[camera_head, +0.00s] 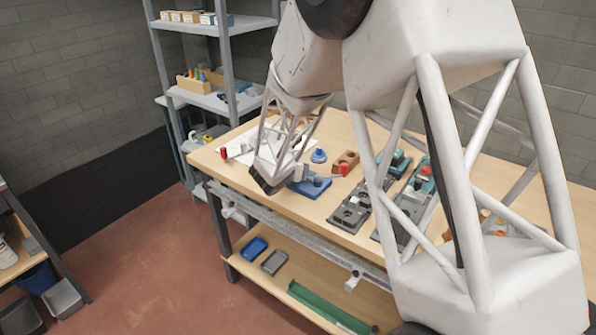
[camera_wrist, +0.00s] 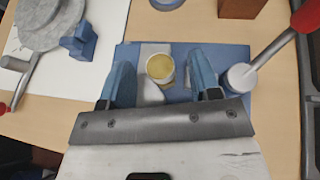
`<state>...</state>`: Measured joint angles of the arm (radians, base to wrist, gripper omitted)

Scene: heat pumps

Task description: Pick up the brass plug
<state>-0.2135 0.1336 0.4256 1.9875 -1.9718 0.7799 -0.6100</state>
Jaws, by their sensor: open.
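The brass plug (camera_wrist: 160,67) shows in the wrist view as a round yellow top ringed by a pale rim, over a blue base plate (camera_wrist: 240,53). My gripper (camera_wrist: 161,72) is open, with one blue finger to the left of the plug and one to the right. Gaps show on both sides, and I cannot tell the height of the fingertips against it. In the head view my gripper (camera_head: 266,184) is low over the workbench, beside the blue base plate (camera_head: 312,186); the plug cannot be made out there.
Right of the plug, a white post (camera_wrist: 240,77) carries a rod with a red handle (camera_wrist: 306,16). A grey disc part (camera_wrist: 50,22) and a small blue block (camera_wrist: 80,42) lie to the left. Dark fixtures (camera_head: 350,212) stand farther right on the wooden bench (camera_head: 215,160).

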